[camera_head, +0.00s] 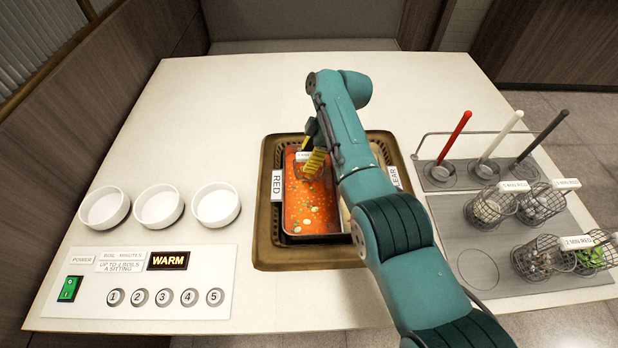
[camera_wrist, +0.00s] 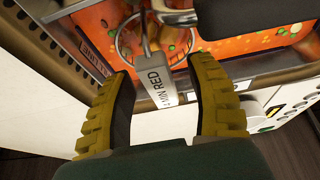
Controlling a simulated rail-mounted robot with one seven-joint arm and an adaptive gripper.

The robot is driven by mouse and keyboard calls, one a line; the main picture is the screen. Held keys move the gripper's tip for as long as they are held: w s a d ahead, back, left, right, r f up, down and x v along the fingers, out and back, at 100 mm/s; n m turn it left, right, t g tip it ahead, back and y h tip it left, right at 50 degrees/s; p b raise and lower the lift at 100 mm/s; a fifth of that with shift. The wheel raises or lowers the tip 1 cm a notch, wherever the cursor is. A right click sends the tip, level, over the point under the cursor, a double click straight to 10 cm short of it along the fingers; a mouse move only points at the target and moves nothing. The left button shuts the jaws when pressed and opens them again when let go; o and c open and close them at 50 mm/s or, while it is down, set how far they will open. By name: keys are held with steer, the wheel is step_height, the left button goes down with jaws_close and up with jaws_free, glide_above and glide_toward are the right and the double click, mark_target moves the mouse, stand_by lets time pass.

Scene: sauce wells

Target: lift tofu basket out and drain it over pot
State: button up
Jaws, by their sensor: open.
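The pot (camera_head: 263,220) is a brown-rimmed hot pot sunk in the counter, with a RED label on its left and a partly covered label ending in "EAR" on its right. Its red side holds orange-red broth (camera_head: 312,215) with green and pale bits. A wire basket (camera_wrist: 119,42) sits in that broth; its contents are unclear. Its handle tag (camera_wrist: 154,84), reading "MIN RED" with the number unclear, lies between my yellow fingers in the wrist view. My gripper (camera_wrist: 160,75) is open around the tag, with gaps on both sides. In the head view my gripper (camera_head: 314,160) is over the red side.
Several wire baskets (camera_head: 490,207) stand on a grey tray (camera_head: 450,240) at right. Red, white and black ladles (camera_head: 455,135) stand behind them. Three white bowls (camera_head: 159,206) and a control panel (camera_head: 200,275) showing WARM are at left. My arm hides most of the clear side.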

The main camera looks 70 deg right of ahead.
jaws_close()
stand_by(0.3)
